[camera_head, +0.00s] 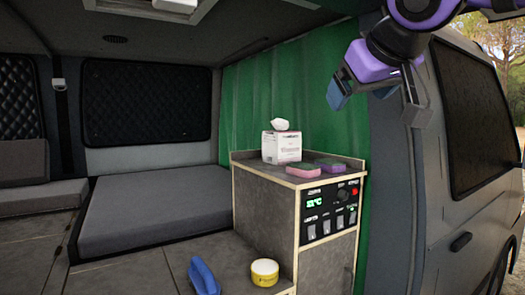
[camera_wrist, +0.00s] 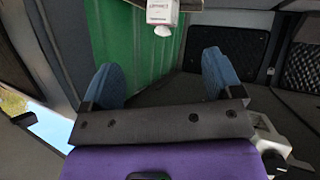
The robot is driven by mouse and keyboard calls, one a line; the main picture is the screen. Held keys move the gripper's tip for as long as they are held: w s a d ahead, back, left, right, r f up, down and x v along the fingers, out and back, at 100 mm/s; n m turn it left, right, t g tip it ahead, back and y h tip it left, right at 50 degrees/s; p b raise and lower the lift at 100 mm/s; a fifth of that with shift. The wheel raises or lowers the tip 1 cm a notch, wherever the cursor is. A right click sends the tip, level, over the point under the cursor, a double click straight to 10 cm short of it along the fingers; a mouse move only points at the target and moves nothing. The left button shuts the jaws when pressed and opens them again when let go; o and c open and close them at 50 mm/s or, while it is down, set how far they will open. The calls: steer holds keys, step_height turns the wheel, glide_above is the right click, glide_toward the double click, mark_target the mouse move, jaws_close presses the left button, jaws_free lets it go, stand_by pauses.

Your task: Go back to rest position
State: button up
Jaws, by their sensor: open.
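My gripper (camera_head: 372,93) is raised at the upper right of the head view, in front of the green curtain and the van's door edge. Its two blue fingers stand apart with nothing between them. In the wrist view my gripper (camera_wrist: 162,80) also shows open and empty, the fingers spread in front of the green curtain (camera_wrist: 135,40). It touches nothing that I can see.
A cabinet (camera_head: 262,205) carries a tissue box (camera_head: 282,147), a pink sponge (camera_head: 303,170) and a purple-green sponge (camera_head: 331,165). The van's side (camera_head: 455,190) is close at right.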

steer(key=s+d+f+m+g, duration=0.1)
steer(key=s+d+f, duration=0.3)
steer(key=f, duration=0.4)
steer(key=s+d+f+m+g, duration=0.2)
steer(key=s+d+f, duration=0.3)
steer(key=f, duration=0.3)
steer(key=s+d+f+m+g+h, duration=0.1)
steer(key=s+d+f+g, duration=0.2)
steer(key=s+d+f, duration=0.2)
step_height(320, 180, down, 3)
steer(key=shift+s+d+r, duration=0.1)
steer(key=shift+s+d, duration=0.1)
steer(key=shift+s, duration=0.15)
steer(key=shift+s+r, duration=0.2)
steer(key=shift+s, duration=0.15)
